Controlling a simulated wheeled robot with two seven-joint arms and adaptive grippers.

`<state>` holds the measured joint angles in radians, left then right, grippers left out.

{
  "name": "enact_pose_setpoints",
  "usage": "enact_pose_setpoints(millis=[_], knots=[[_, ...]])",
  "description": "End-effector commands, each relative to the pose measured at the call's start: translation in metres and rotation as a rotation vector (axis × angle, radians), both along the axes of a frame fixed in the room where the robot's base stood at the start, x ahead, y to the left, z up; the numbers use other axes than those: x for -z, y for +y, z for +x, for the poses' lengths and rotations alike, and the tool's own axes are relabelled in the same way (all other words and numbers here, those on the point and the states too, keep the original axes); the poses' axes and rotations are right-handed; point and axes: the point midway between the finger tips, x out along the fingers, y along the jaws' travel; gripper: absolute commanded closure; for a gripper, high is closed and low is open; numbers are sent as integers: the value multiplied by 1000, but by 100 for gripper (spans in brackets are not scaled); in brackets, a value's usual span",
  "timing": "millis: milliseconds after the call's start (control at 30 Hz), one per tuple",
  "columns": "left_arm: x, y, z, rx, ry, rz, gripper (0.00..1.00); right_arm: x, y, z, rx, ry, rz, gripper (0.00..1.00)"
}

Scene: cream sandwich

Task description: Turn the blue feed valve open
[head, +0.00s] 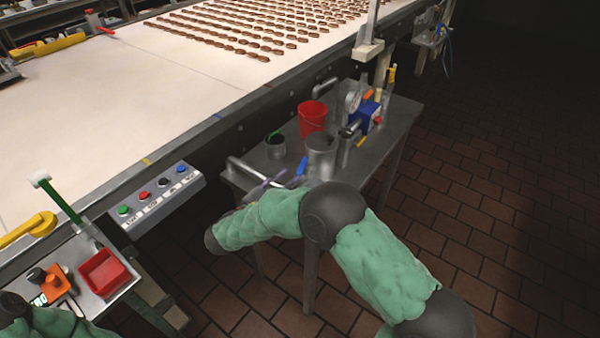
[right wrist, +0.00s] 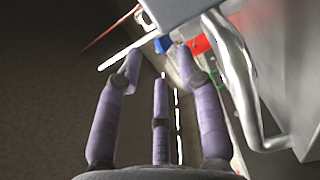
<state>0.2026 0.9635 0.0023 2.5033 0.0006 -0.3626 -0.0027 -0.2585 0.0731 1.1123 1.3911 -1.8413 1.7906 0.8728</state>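A small blue handle (head: 301,166), which may be the feed valve, shows at the near side of the metal side table, beside a grey pot. My right gripper (head: 270,184), with purple fingers, is at the near left edge of that table, partly hidden by my arm. In the right wrist view my three purple fingers (right wrist: 158,75) are spread with nothing between them. A blue piece (right wrist: 163,43) shows beyond their tips, apart from them; I cannot tell whether it is the same handle. My left arm shows at the lower left, its gripper out of frame.
The metal table (head: 398,122) carries a red bucket (head: 312,117), a grey pot (head: 321,155) and a blue machine (head: 365,113). A bent metal rail (right wrist: 233,75) is close right of my fingers. A button panel (head: 155,198) hangs on the conveyor (head: 130,110).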

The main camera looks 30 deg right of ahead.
Motion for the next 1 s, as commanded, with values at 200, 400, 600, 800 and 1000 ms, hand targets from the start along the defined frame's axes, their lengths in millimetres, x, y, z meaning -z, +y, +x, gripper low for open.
enact_pose_setpoints(millis=[200,400,600,800,1000], knots=[[13,0,0,0,0,0,60,3,-36,12,3,1,0,63],[18,0,0,0,0,0,60,2,-54,19,1,2,0,63],[19,0,0,0,0,0,60,1,-58,21,-2,2,0,63],[19,0,0,0,0,0,60,1,-58,21,-1,2,0,68],[19,0,0,0,0,0,60,1,-58,21,-1,2,0,100]])
